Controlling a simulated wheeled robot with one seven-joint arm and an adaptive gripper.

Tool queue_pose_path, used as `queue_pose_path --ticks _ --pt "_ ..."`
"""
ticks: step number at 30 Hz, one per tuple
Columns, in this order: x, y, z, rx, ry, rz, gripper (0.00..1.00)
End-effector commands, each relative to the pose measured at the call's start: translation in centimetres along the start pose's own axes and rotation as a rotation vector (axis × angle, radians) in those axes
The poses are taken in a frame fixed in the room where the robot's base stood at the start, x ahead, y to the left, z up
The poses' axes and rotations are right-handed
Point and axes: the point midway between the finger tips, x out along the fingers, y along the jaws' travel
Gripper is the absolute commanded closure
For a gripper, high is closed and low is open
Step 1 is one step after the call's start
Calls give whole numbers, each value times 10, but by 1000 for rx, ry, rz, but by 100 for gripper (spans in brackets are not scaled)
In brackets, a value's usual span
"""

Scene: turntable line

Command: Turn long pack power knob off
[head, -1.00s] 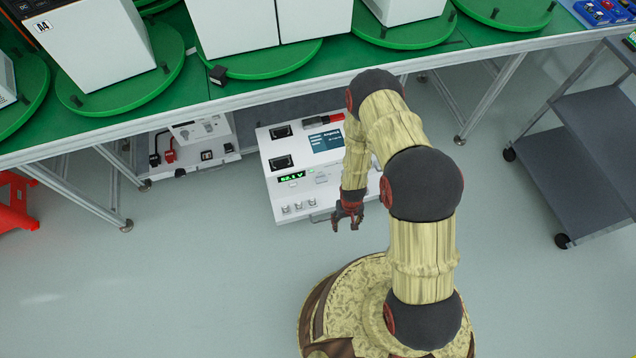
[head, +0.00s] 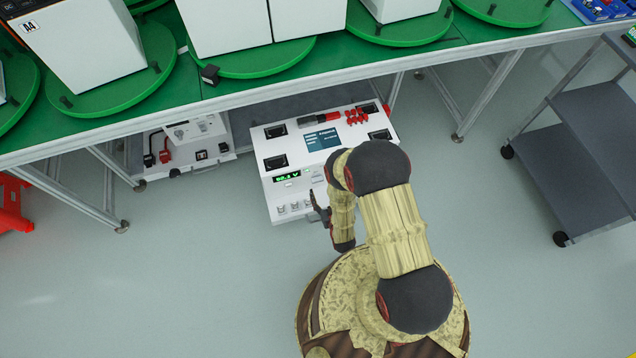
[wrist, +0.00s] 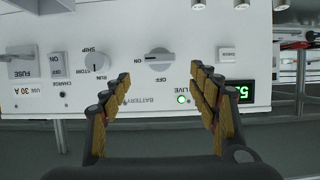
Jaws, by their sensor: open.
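The long pack (head: 290,205) is a white box low in front of the bench, its green voltage display lit. In the wrist view its panel (wrist: 120,92) appears upside down. The grey power knob (wrist: 159,55), with ON and OFF marks and BATTERY lettering, is near the middle; its bar lies roughly crosswise in the picture, towards the ON mark. The green LIVE lamp (wrist: 182,99) is lit. My gripper (wrist: 160,75) is open and empty, its fingers on either side of the knob in the picture; I see no contact. In the head view my gripper (head: 320,208) is at the pack's front right.
A SHIP/STORE/RUN knob (wrist: 96,62), a charge switch (wrist: 60,64) and a fuse (wrist: 21,66) share the panel. Another white unit (head: 190,150) stands left under the green bench (head: 120,118). A grey cart (head: 590,130) is right. Floor in front is clear.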

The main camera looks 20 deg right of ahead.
Motion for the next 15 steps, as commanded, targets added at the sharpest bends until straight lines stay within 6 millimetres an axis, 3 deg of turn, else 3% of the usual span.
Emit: queue_pose_path --ticks 15 --pt "68 0 2 0 -2 0 39"
